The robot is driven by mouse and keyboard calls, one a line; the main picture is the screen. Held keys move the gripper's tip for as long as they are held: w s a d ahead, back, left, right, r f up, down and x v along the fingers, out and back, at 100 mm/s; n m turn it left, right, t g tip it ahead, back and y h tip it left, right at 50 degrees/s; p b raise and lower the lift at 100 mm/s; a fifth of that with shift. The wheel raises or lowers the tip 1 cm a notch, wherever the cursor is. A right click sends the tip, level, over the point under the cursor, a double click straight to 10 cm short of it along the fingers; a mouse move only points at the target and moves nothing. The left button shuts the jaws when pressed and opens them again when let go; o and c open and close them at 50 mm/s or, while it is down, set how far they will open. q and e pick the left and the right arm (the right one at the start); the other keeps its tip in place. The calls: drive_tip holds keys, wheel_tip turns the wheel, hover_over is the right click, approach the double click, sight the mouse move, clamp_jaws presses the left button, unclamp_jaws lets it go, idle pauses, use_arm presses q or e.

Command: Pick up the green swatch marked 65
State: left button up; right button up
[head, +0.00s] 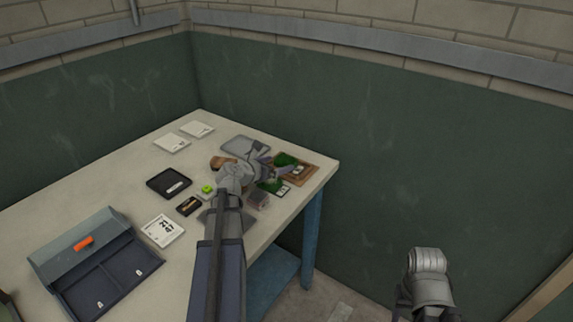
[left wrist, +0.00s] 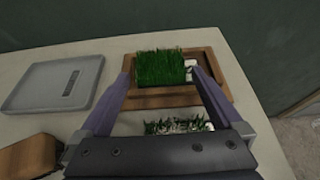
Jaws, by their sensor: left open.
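A green grass swatch (left wrist: 160,68) lies on a brown wooden tray (left wrist: 213,60) at the table's right end. The swatch (head: 285,159) and tray (head: 309,179) also show in the head view. A white tag sits at the swatch's right side, but I cannot read its number. My left gripper (left wrist: 163,78) is open, its fingers pointing toward the left and right sides of this swatch; contact cannot be told. A second swatch with a white base (left wrist: 172,126) lies nearer, partly hidden by my gripper; its green (head: 270,186) shows beside my arm in the head view.
A grey flat tray (left wrist: 50,84) lies left of the wooden tray. A brown block (left wrist: 27,157) is nearer. A green wall rises behind the table.

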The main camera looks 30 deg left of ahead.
sight(282, 161)
use_arm(q)
drive_tip(key=b+x, duration=0.1)
drive_tip(key=x, duration=0.2)
drive_tip(key=shift+w, duration=0.15)
drive_tip(key=shift+r, duration=0.1)
drive_tip(key=c, duration=1)
wheel_tip(282, 161, up, 10)
drive_tip(key=p, duration=1)
drive_tip(key=shift+p, duration=0.3)
